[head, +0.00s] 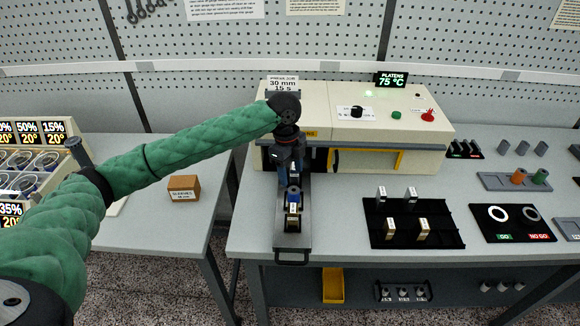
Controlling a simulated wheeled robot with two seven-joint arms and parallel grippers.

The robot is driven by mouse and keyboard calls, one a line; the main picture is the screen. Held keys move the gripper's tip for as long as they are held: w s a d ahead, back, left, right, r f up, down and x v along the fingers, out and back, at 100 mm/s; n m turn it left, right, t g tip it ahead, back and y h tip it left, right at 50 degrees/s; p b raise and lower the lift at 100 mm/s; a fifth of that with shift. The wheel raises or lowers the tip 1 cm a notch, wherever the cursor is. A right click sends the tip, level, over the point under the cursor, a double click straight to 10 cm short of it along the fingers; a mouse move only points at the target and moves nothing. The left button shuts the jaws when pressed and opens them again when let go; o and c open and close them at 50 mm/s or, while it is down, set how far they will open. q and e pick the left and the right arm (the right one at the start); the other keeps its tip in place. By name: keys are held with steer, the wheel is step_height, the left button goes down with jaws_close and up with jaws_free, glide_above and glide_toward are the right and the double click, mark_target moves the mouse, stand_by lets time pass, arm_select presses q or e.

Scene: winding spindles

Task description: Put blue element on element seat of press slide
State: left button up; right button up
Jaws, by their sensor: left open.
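The press slide (292,241) is a dark tray with a front handle, drawn out of the press on the right-hand table. My left gripper (288,177) is open and points down over the rear part of the slide, just behind the blue element. Whether its fingers touch the element cannot be told. The gripper and wrist hide the rear of the slide and any seat there. My right gripper is out of view.
The cream press (430,150) stands behind the slide, its front opening edged yellow. A black tray (380,235) with several metal blocks lies to the right. A go/no-go board (511,236) is farther right. A brown block (184,187) sits on the left table. A gap separates the tables.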

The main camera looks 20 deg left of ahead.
mark_target(290, 188)
arm_select(q)
steer(key=shift+a+r+b, duration=0.2)
steer(key=shift+r+b, duration=0.2)
steer(key=shift+r, duration=1.25)
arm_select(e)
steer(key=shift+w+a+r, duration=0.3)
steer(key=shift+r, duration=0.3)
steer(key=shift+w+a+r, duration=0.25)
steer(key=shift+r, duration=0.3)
